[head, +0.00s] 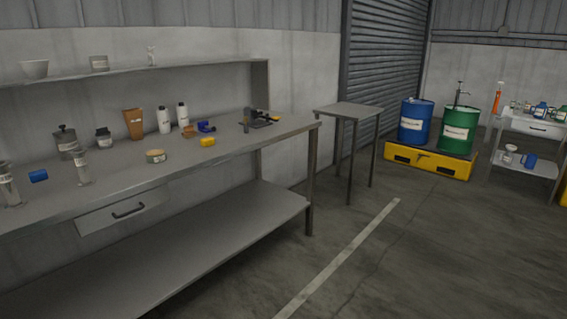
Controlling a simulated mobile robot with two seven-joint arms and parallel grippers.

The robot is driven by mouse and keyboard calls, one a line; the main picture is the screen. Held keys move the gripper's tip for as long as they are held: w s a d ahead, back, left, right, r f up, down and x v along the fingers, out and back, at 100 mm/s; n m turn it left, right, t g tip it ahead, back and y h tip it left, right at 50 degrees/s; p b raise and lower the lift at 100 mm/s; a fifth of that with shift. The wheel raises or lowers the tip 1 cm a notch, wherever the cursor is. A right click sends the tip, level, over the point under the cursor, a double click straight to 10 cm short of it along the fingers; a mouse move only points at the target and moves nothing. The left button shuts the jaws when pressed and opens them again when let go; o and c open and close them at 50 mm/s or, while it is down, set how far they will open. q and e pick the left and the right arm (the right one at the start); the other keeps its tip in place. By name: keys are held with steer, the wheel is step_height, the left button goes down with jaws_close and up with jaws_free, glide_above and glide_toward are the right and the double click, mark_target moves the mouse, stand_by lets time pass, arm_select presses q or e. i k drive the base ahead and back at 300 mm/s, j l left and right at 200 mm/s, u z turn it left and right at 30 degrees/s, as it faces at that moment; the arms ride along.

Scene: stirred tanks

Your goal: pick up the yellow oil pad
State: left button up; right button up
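A small yellow object (208,142), which looks like the yellow oil pad, lies on the grey workbench (120,170) near its front edge, right of the middle. It looks like a short block or roll; its details are too small to tell. Nothing covers it. Neither of my grippers shows in the head view.
Behind the pad stand white bottles (164,120), a brown container (134,123) and a blue item (206,127). A round tin (156,156) sits to its left, a dark tool (262,118) to its right. The bench drawer (125,211) is shut. The floor (370,260) in front is clear.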

mark_target(209, 141)
steer(key=i+l, duration=0.1)
steer(key=i, duration=0.55)
steer(key=i+l, duration=0.1)
steer(key=i, duration=0.6)
steer(key=i+l+u, duration=0.1)
steer(key=i+u, duration=0.25)
steer(key=i+l+u, duration=0.1)
steer(key=u, duration=0.2)
steer(key=i+l+u, duration=0.2)
steer(key=u, duration=0.15)
steer(key=i+l+u, duration=0.15)
steer(key=u, duration=0.2)
steer(key=i+l+u, duration=0.15)
steer(key=u, duration=0.15)
steer(key=i+l+u, duration=0.1)
steer(key=l+u, duration=0.25)
